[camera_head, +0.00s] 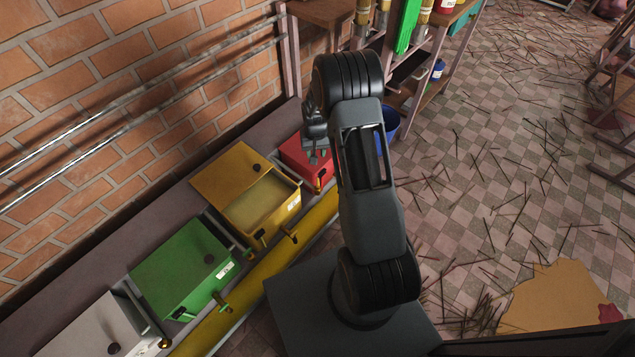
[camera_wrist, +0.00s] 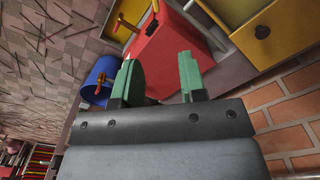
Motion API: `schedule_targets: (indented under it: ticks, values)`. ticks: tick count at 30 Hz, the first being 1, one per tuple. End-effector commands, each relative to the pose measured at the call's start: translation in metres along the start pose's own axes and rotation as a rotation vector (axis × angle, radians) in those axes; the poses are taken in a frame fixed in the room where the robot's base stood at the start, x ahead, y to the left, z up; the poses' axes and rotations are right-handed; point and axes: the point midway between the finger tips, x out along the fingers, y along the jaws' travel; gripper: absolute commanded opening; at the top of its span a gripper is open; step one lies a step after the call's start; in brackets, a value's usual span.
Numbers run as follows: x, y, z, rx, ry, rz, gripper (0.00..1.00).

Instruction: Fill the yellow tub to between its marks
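The yellow tub (camera_head: 268,232) sits in the row along the brick wall, between the green and red tubs. Its yellow lid (camera_head: 228,172) with a dark knob lies toward the wall side, leaving the front part open. A dull yellowish surface shows inside; I cannot tell if it is contents or floor, and no marks are readable. Part of the yellow tub shows in the wrist view (camera_wrist: 265,38). My gripper (camera_head: 316,157) is above the red tub (camera_wrist: 170,48). Its green-tipped fingers (camera_wrist: 161,78) are apart, with nothing between them.
The green tub (camera_head: 180,265) and white tub (camera_head: 95,330) are lidded. Small taps stick out along the tub fronts, above a yellow rail (camera_head: 265,270). A blue bucket (camera_head: 389,124) stands beyond the red tub, near a shelf rack. Sticks litter the tiled floor (camera_head: 480,170).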

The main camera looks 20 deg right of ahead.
Motion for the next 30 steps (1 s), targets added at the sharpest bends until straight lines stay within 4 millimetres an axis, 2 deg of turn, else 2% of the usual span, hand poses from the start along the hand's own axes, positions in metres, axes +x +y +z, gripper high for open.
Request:
schedule_targets:
  ticks: [1, 3, 11, 24, 30]
  values:
    - [0.017, 0.003, -0.002, 0.009, -0.009, 0.001, 0.38]
    - [0.031, 0.005, -0.003, 0.018, -0.017, 0.002, 0.38]
    - [0.069, 0.009, -0.004, 0.029, -0.026, 0.003, 0.38]
    - [0.151, 0.008, -0.001, 0.028, -0.026, 0.002, 0.38]
    - [0.175, 0.008, -0.001, 0.028, -0.025, 0.002, 0.38]
